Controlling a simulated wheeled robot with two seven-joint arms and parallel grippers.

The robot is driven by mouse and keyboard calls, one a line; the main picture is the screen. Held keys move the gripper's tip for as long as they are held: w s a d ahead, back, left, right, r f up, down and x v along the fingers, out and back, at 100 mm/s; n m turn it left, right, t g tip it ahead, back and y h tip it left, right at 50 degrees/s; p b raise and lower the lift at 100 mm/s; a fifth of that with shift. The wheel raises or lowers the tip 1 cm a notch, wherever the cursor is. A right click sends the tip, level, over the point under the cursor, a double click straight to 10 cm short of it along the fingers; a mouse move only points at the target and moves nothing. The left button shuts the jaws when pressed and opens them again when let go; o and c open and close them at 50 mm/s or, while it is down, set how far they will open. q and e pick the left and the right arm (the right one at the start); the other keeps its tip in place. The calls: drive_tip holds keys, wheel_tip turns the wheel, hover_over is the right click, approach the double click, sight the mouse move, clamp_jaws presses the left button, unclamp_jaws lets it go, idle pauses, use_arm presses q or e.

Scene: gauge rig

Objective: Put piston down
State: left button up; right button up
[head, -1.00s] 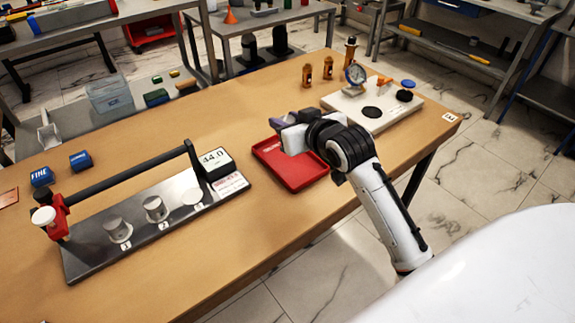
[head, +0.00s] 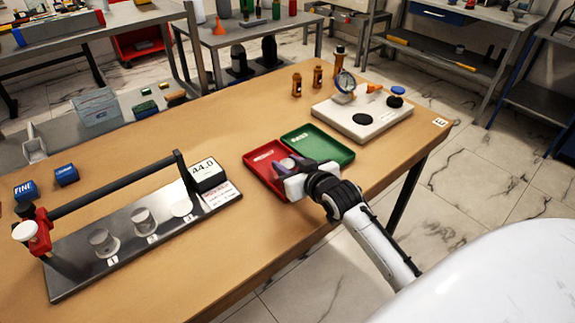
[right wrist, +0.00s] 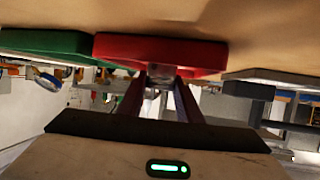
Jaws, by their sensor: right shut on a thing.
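My right gripper (head: 287,162) is over the right part of the red tray (head: 257,171), beside the green tray (head: 330,150). In the right wrist view its fingers (right wrist: 160,85) are shut on a small grey piston (right wrist: 160,70), which shows only in part against the red tray (right wrist: 205,53). The fingers hide the piston in the head view, and I cannot tell whether it touches the tray. Two grey cylinders stand at places 1 (head: 103,243) and 2 (head: 144,221) of the metal gauge rig (head: 75,277). Place 3 (head: 181,209) shows a pale disc. My left gripper is not in view.
A white stand with a dial gauge (head: 345,82) is behind the green tray. Amber bottles (head: 297,85) stand at the back. A display reading 44.0 (head: 206,172) is left of the red tray. The table (head: 215,260) is clear in front.

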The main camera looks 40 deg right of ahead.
drive_tip(key=shift+f, duration=0.1)
drive_tip(key=o, duration=1.1)
drive_tip(key=p+v, duration=0.1)
drive_tip(key=v, duration=1.1)
